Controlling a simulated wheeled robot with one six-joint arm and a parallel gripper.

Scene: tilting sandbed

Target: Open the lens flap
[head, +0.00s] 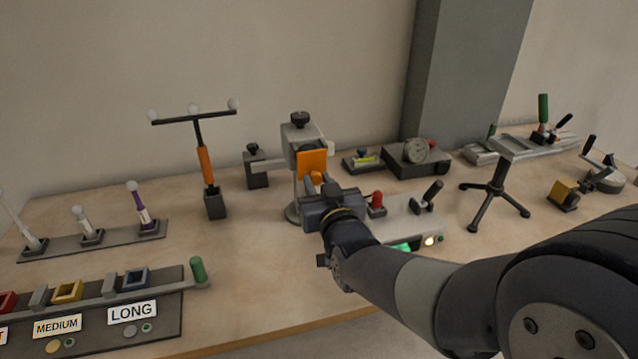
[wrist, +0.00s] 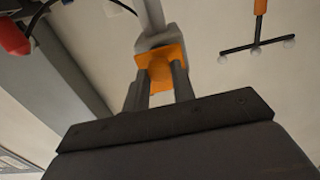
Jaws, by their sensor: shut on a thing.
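The lens flap (head: 311,160) is an orange square plate on the front of a grey instrument head (head: 299,133) that stands on a post. My gripper (head: 316,186) is at the flap's lower edge, where a small orange part shows by the fingers. In the wrist view, my gripper (wrist: 158,76) has its two dark fingers on either side of an orange part of the flap (wrist: 166,54) and is shut on it. The plate looks about upright in the head view. The lens behind it is mostly hidden, with a dark round edge above the plate.
A black stand with an orange-handled T-shaped wand (head: 205,165) is to the left. A grey box with a red knob (head: 377,200) and lever is close on the right. A black tripod (head: 495,188) stands farther right. Bare tabletop (head: 245,265) lies front left.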

